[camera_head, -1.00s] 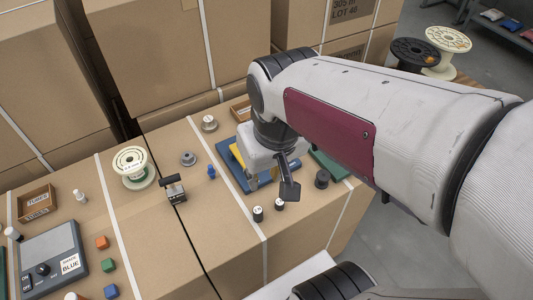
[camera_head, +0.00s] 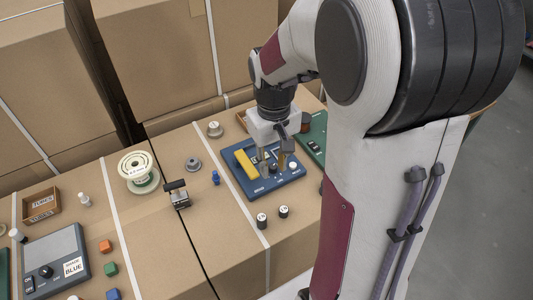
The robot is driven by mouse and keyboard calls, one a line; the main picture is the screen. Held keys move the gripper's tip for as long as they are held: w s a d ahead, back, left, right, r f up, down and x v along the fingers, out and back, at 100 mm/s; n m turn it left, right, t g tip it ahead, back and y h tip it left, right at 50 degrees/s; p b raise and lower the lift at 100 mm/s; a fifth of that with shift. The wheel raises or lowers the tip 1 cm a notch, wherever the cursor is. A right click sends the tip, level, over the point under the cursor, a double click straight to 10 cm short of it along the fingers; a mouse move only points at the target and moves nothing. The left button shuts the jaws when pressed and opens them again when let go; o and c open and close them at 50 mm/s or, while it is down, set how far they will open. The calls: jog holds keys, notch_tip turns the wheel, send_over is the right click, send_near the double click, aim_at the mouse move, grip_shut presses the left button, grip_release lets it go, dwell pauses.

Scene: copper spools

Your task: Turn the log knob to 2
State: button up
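My gripper (camera_head: 274,164) points down over the right part of a blue board (camera_head: 240,181). Its two fingers look apart, with no held object visible between them. The board carries a yellow block (camera_head: 246,163) and small dark and white parts near the fingers, too small to identify. I cannot tell which control is the log knob. A black knob (camera_head: 45,271) sits on the grey-and-blue panel (camera_head: 62,247) at the lower left, far from my gripper. A green panel (camera_head: 315,128) lies right of my gripper, partly hidden by my arm.
Two small dark cylinders with white tops (camera_head: 262,220) stand in front of the board. A black-handled metal device (camera_head: 176,194), a cream spool (camera_head: 138,171) and a blue peg (camera_head: 215,177) stand to its left. Tall cartons (camera_head: 165,55) rise behind.

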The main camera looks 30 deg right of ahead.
jog(key=n, duration=0.2)
send_over(273, 166)
jog(key=s+a, duration=0.1)
jog(key=s, duration=0.3)
notch_tip(273, 166, down, 7)
jog(key=w, duration=0.1)
jog(key=w+n, duration=0.1)
jog(key=w, duration=0.1)
jog(key=shift+w+d+r+n, duration=0.3)
jog(key=shift+w+d, duration=0.05)
jog(key=shift+w+n, duration=0.2)
jog(key=shift+n, duration=0.3)
jog(key=shift+f, duration=0.15)
jog(key=shift+d+f, duration=0.15)
jog(key=shift+f, duration=3.55)
grip_shut()
